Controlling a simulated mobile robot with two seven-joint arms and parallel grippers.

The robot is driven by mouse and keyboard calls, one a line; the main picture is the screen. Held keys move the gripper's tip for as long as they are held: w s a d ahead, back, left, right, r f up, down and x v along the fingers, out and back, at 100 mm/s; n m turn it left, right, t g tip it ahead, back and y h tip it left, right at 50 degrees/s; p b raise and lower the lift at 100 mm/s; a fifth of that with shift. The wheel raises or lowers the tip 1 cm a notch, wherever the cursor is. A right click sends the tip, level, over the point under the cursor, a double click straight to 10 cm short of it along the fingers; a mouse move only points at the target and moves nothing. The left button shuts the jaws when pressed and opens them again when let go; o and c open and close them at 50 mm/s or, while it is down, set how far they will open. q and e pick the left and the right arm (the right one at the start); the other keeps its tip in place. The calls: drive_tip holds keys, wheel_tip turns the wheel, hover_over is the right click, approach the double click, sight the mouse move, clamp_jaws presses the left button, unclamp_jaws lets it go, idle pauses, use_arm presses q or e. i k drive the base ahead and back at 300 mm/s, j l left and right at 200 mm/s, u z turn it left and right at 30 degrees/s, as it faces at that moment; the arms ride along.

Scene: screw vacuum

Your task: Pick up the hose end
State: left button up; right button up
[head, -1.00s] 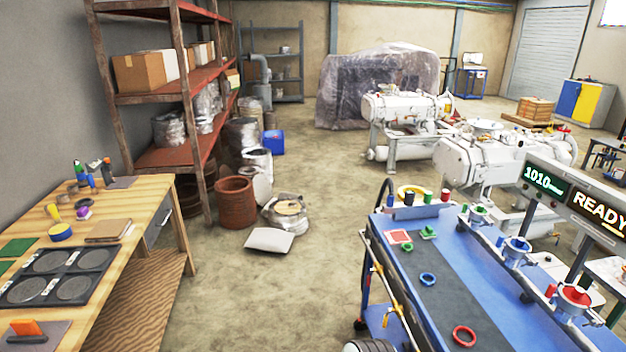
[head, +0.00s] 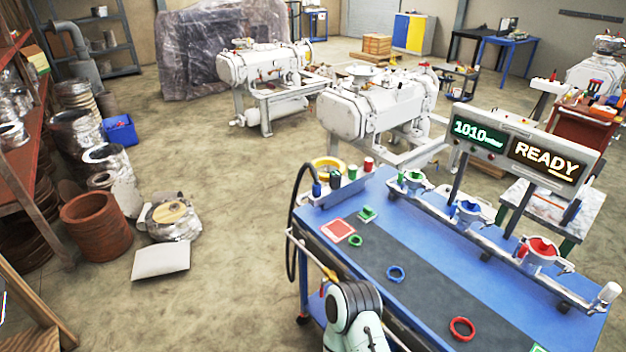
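A black hose (head: 292,228) arches up at the left end of the blue workbench (head: 452,262) and runs down its side. I cannot make out its free end. A yellow fitting (head: 330,273) sits by the rail on the bench's near left side, with a small red part beside it; I cannot tell whether it belongs to the hose. A pale arm part of mine with black bands is at the bottom centre, in front of the bench. Neither of my grippers is clearly in view.
On the bench lie a blue ring (head: 396,274), a red ring (head: 462,329) and a green ring (head: 355,241). The display (head: 520,148) reads 1010 and READY. The floor between is clear.

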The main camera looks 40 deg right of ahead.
sight(316, 185)
drive_tip(key=i+z, duration=0.3)
drive_tip(key=i+j+z, duration=0.35)
drive_tip(key=i, duration=0.15)
drive_tip(key=i+j+z, duration=0.15)
drive_tip(key=i+z, duration=0.15)
drive_tip(key=i+j+z, duration=0.15)
drive_tip(key=i+z, duration=0.2)
drive_tip(key=i+j+z, duration=0.2)
drive_tip(key=z, duration=0.2)
drive_tip(key=i+j+z, duration=0.35)
drive_tip(key=k, duration=0.1)
